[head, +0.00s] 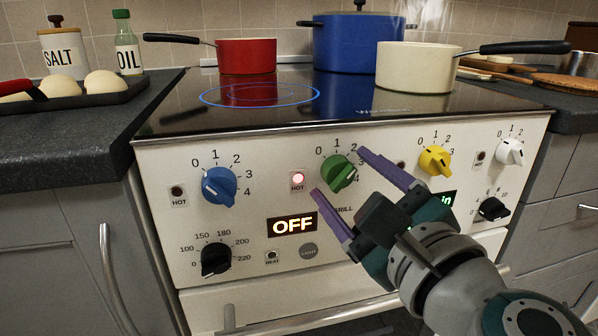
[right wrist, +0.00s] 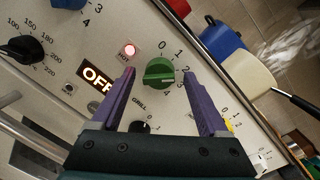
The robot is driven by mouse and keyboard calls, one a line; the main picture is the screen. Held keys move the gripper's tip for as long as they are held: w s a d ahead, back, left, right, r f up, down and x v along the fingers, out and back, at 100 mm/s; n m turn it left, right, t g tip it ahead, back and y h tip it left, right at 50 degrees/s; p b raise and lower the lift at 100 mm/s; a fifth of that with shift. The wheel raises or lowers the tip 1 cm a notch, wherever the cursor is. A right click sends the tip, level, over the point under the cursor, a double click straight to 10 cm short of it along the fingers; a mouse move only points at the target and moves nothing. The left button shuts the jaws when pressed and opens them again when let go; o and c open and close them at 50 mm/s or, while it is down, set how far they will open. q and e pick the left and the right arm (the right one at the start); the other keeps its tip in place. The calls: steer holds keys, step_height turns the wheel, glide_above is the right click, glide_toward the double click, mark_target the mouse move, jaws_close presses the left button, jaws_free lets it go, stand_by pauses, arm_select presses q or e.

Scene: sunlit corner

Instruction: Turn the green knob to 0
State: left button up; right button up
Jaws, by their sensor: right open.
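The green knob (head: 339,173) is on the white stove front, between the blue and yellow knobs, with a dial marked from 0. It also shows in the right wrist view (right wrist: 159,73). Its ridge seems to lie toward the 2–3 side of the dial; the exact mark is hard to tell. My right gripper (head: 338,171) is open, with purple fingers on either side of the green knob, not closed on it. In the right wrist view, gaps show between knob and fingers. Whether the fingertips reach the knob's depth is unclear. My left gripper is not in view.
A red HOT light (head: 298,180) glows left of the green knob. Blue (head: 219,185), yellow (head: 435,160) and white (head: 510,151) knobs share the panel. A red pan (head: 246,56), blue pot (head: 357,42) and cream pan (head: 416,67) stand on the cooktop.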

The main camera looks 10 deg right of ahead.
steer(key=shift+c, duration=0.4)
jaws_close()
